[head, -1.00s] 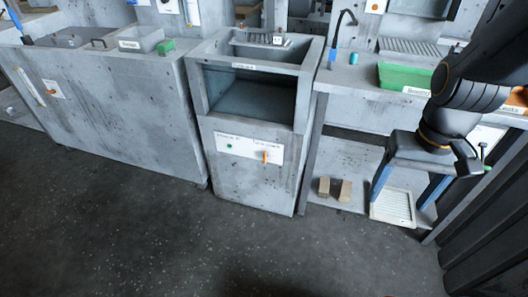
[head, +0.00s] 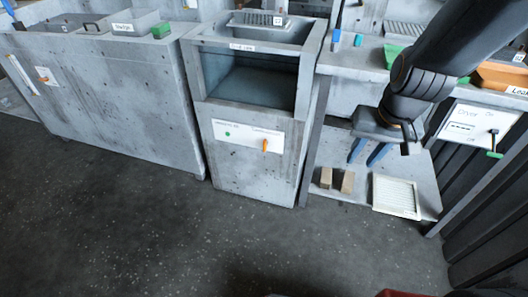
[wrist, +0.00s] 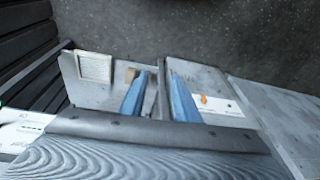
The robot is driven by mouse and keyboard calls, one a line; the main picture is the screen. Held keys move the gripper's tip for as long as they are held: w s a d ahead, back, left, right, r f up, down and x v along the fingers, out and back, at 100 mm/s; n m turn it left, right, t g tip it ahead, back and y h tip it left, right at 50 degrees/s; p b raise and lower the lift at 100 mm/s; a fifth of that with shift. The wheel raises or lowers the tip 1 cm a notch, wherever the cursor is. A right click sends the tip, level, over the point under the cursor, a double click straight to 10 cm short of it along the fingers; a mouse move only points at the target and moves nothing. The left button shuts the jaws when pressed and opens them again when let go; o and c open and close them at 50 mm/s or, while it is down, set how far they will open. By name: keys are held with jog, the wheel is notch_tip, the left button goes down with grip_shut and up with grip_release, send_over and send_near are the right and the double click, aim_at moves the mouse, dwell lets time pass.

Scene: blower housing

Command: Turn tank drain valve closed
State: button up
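A small orange valve handle (head: 43,79) sits on a white plate on the front of the long grey tank (head: 115,110) at left. A second orange handle (head: 265,145) points roughly upright on the white panel of the middle cabinet, right of a green button. The panel's small lettering is not readable, so I cannot tell which handle is the tank drain. My gripper (head: 367,152) has two blue fingers, apart and empty, in front of the right-hand bench, right of the cabinet. In the wrist view the gripper (wrist: 158,78) is open, with an orange handle (wrist: 204,99) beyond the right finger.
Brown blocks (head: 347,182) and a white slatted filter (head: 397,196) lie on the bench's lower shelf. The dark floor (head: 200,235) in front is clear.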

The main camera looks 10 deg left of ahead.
jog(key=w+a+f+t+b, duration=0.4)
jog(key=w+a+f+b, duration=0.4)
jog(key=w+a+f, duration=0.45)
jog(key=m+t+h+b, duration=0.1)
jog(key=t+h+b, duration=0.2)
jog(key=t+b, duration=1.3)
send_near(264, 144)
notch_tip(264, 144, up, 4)
jog(key=g+b, duration=0.5)
jog(key=shift+y, duration=0.4)
jog(key=w+b, duration=0.1)
jog(key=w, duration=0.1)
jog(key=w+b, duration=0.1)
jog(key=w, duration=0.2)
jog(key=w+b, duration=0.1)
jog(key=w, duration=0.2)
jog(key=shift+w+d+f, duration=0.1)
jog(key=shift+d, duration=0.2)
grip_shut()
